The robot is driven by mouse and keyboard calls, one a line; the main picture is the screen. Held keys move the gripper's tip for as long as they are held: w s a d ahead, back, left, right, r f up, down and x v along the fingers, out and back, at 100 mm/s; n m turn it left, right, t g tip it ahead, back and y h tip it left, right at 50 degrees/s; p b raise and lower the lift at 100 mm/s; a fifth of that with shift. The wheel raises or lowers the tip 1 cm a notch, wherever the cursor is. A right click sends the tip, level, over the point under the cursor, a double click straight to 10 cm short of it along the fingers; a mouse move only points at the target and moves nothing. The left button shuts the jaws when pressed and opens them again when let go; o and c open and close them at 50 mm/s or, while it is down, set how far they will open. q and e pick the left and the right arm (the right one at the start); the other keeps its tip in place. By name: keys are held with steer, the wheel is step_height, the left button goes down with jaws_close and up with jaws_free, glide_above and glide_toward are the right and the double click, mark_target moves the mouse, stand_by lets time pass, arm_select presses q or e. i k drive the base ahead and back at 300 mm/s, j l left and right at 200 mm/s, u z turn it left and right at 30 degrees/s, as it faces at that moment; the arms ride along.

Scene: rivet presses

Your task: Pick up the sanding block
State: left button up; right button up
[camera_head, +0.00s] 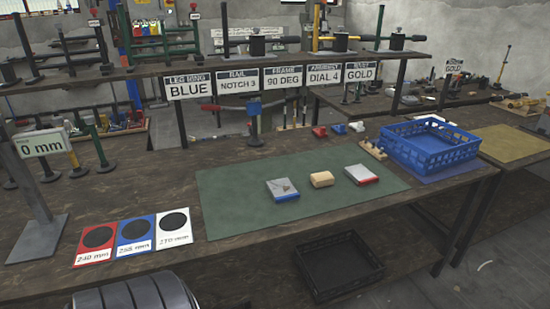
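A green mat (235,208) lies on the wooden workbench. Three small items sit on it in a loose row. The middle one is a tan, wood-coloured block (321,179) with rounded edges, and it looks most like the sanding block. To its left is a flat grey-topped box with a blue edge (283,189). To its right is a flat pale-topped box with a red edge (361,174). The three stand apart from one another. Neither of my grippers is in view.
A blue crate (432,153) stands right of the mat. Red, blue and white cards (135,231) with black discs lie to the left. A shelf with sign plates (282,77) spans the back. A black crate (338,266) sits below the bench.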

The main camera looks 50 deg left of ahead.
mark_target(323, 180)
steer(key=u, duration=1.35)
steer(key=l+z, duration=0.1)
steer(key=z, duration=0.15)
steer(key=i+j, duration=0.05)
